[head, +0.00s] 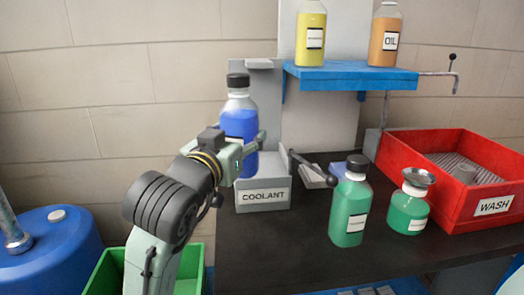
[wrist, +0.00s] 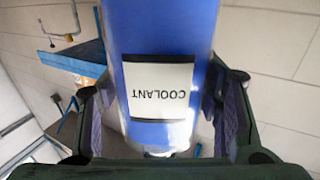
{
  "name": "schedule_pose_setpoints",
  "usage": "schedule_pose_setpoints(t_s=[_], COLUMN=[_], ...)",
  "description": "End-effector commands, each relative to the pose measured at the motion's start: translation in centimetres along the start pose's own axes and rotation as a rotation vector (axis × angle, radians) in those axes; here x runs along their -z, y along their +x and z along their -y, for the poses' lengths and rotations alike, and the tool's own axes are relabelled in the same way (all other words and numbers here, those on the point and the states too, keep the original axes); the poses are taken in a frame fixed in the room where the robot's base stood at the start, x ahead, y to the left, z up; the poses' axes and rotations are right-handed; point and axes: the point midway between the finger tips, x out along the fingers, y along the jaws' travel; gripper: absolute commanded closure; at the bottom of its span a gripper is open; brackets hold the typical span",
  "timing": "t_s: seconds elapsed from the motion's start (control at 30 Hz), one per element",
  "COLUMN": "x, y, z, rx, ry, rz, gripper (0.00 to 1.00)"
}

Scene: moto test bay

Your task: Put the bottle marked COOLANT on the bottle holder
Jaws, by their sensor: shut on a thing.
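The COOLANT bottle (head: 239,119) is clear with blue liquid and a black cap. It stands upright in the head view, and its label (wrist: 158,88) reads COOLANT, upside down, in the wrist view. My gripper (wrist: 160,112) is shut on the bottle, with one finger on each side. The grey bottle holder (head: 263,190), with a COOLANT plate on its front, stands on the dark bench. The bottle's lower end is at the holder's front wall in the picture; my gripper partly covers it. I cannot tell whether the bottle touches the holder's floor.
A blue shelf (head: 350,76) at upper right bears a yellow bottle (head: 311,38) and an OIL bottle (head: 384,40). A green bottle (head: 350,205), a green flask (head: 408,208) and a red WASH bin (head: 440,205) stand right of the holder. A dark-tipped lever (head: 313,168) juts out beside it.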

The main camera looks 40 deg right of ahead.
Motion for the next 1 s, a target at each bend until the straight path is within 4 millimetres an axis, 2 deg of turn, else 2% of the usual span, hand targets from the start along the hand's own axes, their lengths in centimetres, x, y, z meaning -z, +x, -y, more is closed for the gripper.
schedule_pose_setpoints(t_s=[0.4,0.6,0.8,1.0], x=[-0.6,-1.0,-1.4,-3.8], y=[9.8,13.8,15.3,15.4], z=[0.7,0.9,1.1,1.2], rx=[-0.001,-0.001,0.001,0.0], ry=[-0.002,0.0,0.001,-0.001], rz=[0.002,0.0,-0.003,0.001], gripper=[0.94,0.94,0.94,0.94])
